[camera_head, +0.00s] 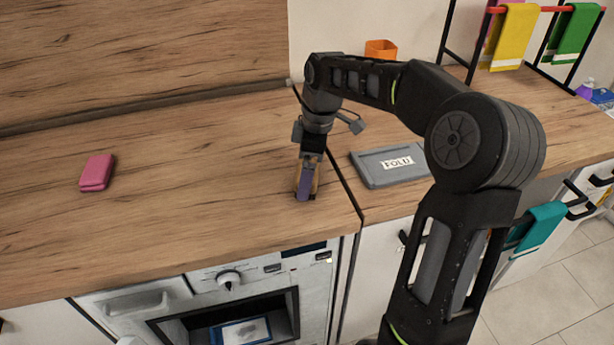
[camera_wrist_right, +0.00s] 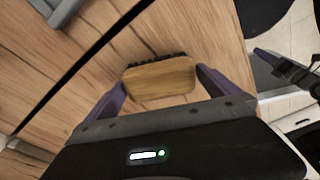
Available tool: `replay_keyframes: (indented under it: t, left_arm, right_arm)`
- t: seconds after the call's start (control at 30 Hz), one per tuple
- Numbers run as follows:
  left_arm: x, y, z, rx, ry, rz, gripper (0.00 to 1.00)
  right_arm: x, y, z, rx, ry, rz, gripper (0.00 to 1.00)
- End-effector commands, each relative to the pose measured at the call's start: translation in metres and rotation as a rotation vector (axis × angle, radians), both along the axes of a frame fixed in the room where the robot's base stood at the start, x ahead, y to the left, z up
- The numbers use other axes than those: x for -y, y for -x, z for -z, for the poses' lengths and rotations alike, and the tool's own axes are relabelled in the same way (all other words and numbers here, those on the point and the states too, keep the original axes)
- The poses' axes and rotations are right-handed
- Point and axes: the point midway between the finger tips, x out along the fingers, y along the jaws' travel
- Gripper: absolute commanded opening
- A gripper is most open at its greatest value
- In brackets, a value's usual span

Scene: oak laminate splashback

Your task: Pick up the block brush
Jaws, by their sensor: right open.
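The block brush (camera_wrist_right: 160,82) has a wooden back and dark bristles along its far edge. In the right wrist view it lies on the oak counter between the two purple fingers of my right gripper (camera_wrist_right: 160,92). The fingers are open on either side of the brush; I cannot tell whether they touch it. In the head view my right gripper (camera_head: 306,182) points down at the counter near its front edge, and only slivers of the brush's tan wood show around the fingers.
A pink block-shaped item (camera_head: 97,172) lies on the counter to the left. A grey tray labelled FOLU (camera_head: 390,165) lies to the right, past a dark seam. An orange container (camera_head: 381,50) stands behind. Coloured towels hang on a rack (camera_head: 515,35). The counter between pink item and gripper is clear.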

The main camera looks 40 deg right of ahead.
Motion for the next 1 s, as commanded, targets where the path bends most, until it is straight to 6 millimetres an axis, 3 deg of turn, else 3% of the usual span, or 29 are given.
replay_keyframes:
  t: [0.17,0.9,1.0]
  left_arm:
    - [0.0000,0.0000,0.0000,0.000,0.000,0.000,0.69]
    - [0.0000,0.0000,-0.0001,0.000,0.000,0.000,0.69]
    - [0.0000,0.0000,0.0000,0.000,0.000,0.000,0.69]
  right_arm:
    - [0.0001,-0.0001,-0.0002,0.000,0.000,0.000,1.00]
    - [0.0000,-0.0001,-0.0004,0.001,0.001,0.000,0.40]
    - [0.0000,-0.0001,-0.0006,0.001,0.001,0.000,0.40]
